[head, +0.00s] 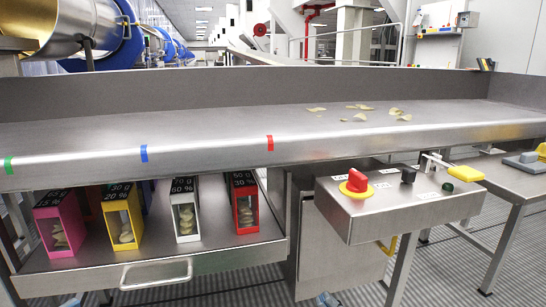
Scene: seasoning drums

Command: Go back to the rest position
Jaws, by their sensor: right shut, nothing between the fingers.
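My right gripper (327,299) shows only as a small tip at the bottom edge, below the control box. It is shut and empty, clear of the table and the box. A small pale blue piece at the bottom left edge (70,301) may be part of my left gripper; too little shows to tell its jaws.
A steel conveyor table (200,144) with loose chips (360,117) spans the view. Below it, a pull-out shelf (150,264) holds pink, yellow, white and red boxes. A control box (395,207) with a red knob (357,180) juts out at right. A side table stands far right.

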